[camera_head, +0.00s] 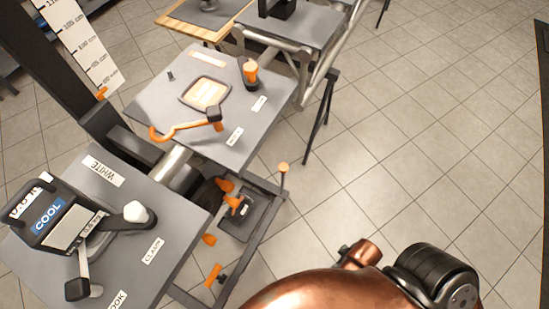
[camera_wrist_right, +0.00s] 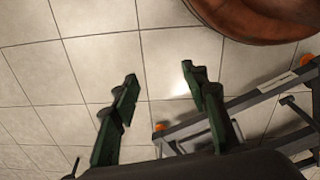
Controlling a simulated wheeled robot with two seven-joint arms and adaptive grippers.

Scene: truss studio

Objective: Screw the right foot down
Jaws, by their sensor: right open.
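The dark base frame (camera_head: 262,228) stands low on the tiled floor between the grey tables. An orange-topped upright screw (camera_head: 283,168) rises at its far corner, and another orange part (camera_head: 213,275) is at its near end. No label shows which is the right foot. In the right wrist view the frame (camera_wrist_right: 245,101) runs along the lower right, with one orange knob (camera_wrist_right: 160,128) at its near end and another (camera_wrist_right: 306,60) farther along. My right gripper (camera_wrist_right: 160,82) is open and empty, its green fingers apart above the floor. My left gripper is not in view.
A near grey table (camera_head: 165,215) carries a dark display device (camera_head: 62,222). A second grey table (camera_head: 165,95) carries orange-tipped levers (camera_head: 190,128). My copper arm covers the bottom of the head view. The tiled floor (camera_head: 420,150) to the right is clear.

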